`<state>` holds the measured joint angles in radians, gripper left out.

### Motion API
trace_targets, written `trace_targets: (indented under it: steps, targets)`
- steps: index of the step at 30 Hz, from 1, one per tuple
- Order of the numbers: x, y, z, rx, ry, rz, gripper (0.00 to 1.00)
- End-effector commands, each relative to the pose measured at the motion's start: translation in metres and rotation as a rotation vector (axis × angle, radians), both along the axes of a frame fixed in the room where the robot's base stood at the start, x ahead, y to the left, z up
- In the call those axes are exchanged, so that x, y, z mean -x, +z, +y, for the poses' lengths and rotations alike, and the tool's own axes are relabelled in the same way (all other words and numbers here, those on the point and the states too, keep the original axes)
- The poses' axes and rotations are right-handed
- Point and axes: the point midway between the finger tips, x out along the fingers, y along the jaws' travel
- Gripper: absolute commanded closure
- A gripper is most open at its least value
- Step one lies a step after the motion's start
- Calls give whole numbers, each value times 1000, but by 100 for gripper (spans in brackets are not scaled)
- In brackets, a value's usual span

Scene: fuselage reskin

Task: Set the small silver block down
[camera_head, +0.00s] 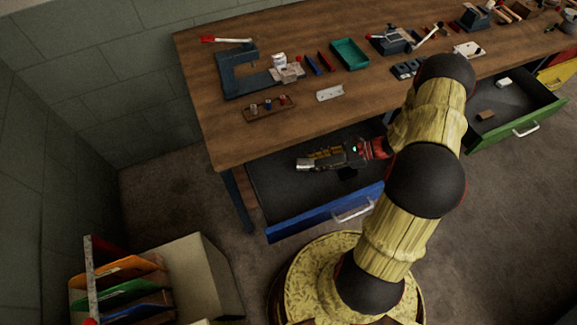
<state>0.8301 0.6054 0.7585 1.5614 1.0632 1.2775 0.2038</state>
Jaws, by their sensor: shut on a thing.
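My gripper (314,161) is over the open blue-fronted drawer (275,190), below the table's front edge, with its fingers pointing left. It is shut on a small silver block (303,164) at its fingertips. The block looks pale and shiny, and the fingers partly hide it. I cannot tell whether the block is above the drawer's floor or touching it.
The wooden table (220,140) carries a blue C-shaped frame (228,75), a peg tray (268,108), a pale plate (330,93) and a teal tray (349,53). A green drawer (515,120) is open at right. A file box (205,280) stands lower left.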

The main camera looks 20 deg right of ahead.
Motion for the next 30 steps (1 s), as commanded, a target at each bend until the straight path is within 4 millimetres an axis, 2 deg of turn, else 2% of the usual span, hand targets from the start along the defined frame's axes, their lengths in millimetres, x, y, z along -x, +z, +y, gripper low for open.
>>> trace_targets:
  steps: [1,9,15,18,23,30]
  targets:
    - [-4,0,13,-1,5,0,100]
    - [-28,-1,71,-1,6,-1,100]
    - [-44,-1,107,1,4,-2,100]
    - [-48,0,117,-1,3,-1,100]
    - [-50,-3,122,-1,0,0,100]
    - [-50,-33,122,-2,0,2,100]
